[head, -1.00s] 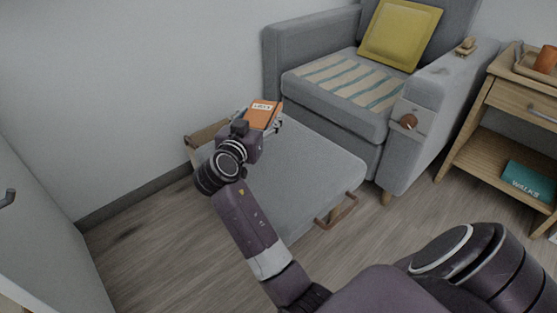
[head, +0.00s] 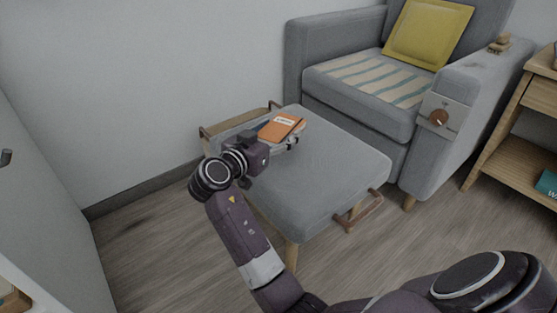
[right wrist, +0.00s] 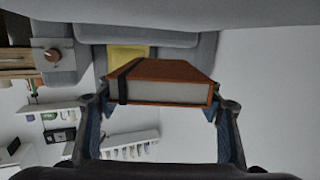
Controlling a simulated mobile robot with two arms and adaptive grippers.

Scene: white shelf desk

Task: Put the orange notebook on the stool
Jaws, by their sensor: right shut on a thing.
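The orange notebook (head: 280,128) has a white label and a dark elastic band. My right gripper (head: 284,141) is shut on it and holds it flat over the left back part of the grey cushioned stool (head: 335,165). I cannot tell whether the notebook touches the cushion. In the right wrist view the notebook (right wrist: 165,85) sits between the two fingers (right wrist: 160,112), its pale page edge facing the camera. My left gripper is not in view.
A grey armchair (head: 380,122) with a yellow cushion (head: 428,34) stands behind the stool. The stool has brown side handles (head: 365,210). A wooden side table (head: 515,150) is at the right. The stool's middle and right top are clear.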

